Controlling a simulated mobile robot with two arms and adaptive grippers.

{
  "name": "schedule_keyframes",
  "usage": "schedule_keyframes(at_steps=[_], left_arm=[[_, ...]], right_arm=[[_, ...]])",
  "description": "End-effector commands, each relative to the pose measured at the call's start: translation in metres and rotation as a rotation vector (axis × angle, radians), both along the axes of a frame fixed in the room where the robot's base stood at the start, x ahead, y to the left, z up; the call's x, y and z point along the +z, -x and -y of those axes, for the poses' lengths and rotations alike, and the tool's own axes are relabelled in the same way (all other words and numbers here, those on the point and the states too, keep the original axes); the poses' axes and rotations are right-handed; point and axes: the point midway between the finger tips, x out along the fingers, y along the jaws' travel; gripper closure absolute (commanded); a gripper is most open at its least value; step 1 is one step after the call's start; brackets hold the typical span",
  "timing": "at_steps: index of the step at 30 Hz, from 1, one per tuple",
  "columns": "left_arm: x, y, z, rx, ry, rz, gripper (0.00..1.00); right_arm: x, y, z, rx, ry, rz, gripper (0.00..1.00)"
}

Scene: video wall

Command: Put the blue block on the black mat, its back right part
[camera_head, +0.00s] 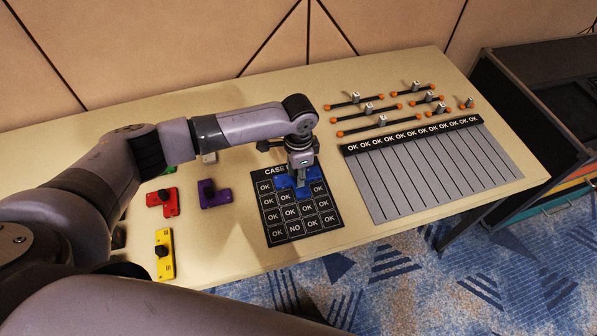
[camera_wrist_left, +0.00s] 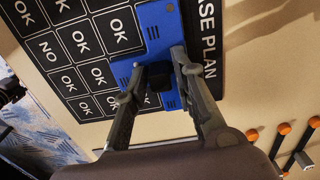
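The blue block (camera_head: 312,174) is at the back right part of the black mat (camera_head: 295,228), partly hidden by my left gripper (camera_head: 300,183) in the head view. In the left wrist view the blue block (camera_wrist_left: 158,30) shows an angled shape with a black knob (camera_wrist_left: 160,82). The fingers of my left gripper (camera_wrist_left: 158,62) stand close on both sides of this knob and look closed on it. The block covers some printed cells of the mat (camera_wrist_left: 75,45). I cannot tell whether it rests on the mat or hangs just above. My right gripper is not in view.
Left of the mat lie a purple block (camera_head: 214,197), a red block (camera_head: 163,203) and a yellow block (camera_head: 165,254). Right of it is a grey striped board (camera_head: 430,175), with several orange-ended bars (camera_head: 375,121) behind. The table's front edge is close to the mat.

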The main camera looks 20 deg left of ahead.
Motion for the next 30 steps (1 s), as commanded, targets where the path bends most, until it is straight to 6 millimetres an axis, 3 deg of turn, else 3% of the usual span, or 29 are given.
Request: schedule_keyframes(at_steps=[4, 16, 30], left_arm=[[0.0, 0.0, 0.0, 0.0, 0.0, 0.0, 0.64], [0.008, 0.0, 0.0, -0.001, 0.0, 0.001, 0.64], [0.1, -0.001, 0.0, 0.0, 0.001, 0.003, 0.64]], right_arm=[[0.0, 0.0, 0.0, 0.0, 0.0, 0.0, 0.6], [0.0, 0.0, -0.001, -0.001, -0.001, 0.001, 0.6], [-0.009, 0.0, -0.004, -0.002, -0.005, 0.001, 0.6]])
